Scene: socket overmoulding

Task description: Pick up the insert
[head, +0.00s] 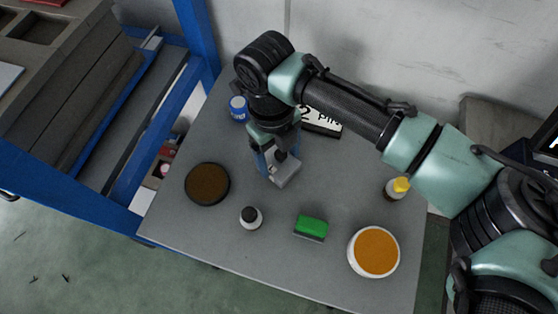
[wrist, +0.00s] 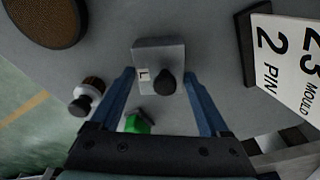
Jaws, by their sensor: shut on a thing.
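The insert is a grey block (head: 286,177) with a black knob on it. In the wrist view the insert (wrist: 158,49) carries a small white label with an "L", and its black knob stands between my fingers. My gripper (head: 272,158) points down over the table with its blue fingers on either side of the block. In the wrist view my gripper (wrist: 159,76) is shut on the insert, with a fingertip at each side. I cannot tell whether the block touches the table.
Around the insert on the grey table (head: 190,228) are a brown-topped round dish (head: 207,184), a white bottle with a black cap (head: 251,217), a green-topped block (head: 311,227), an orange-filled tub (head: 376,251), a yellow-capped bottle (head: 397,188), a blue container (head: 238,109) and a mould sign (wrist: 290,60).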

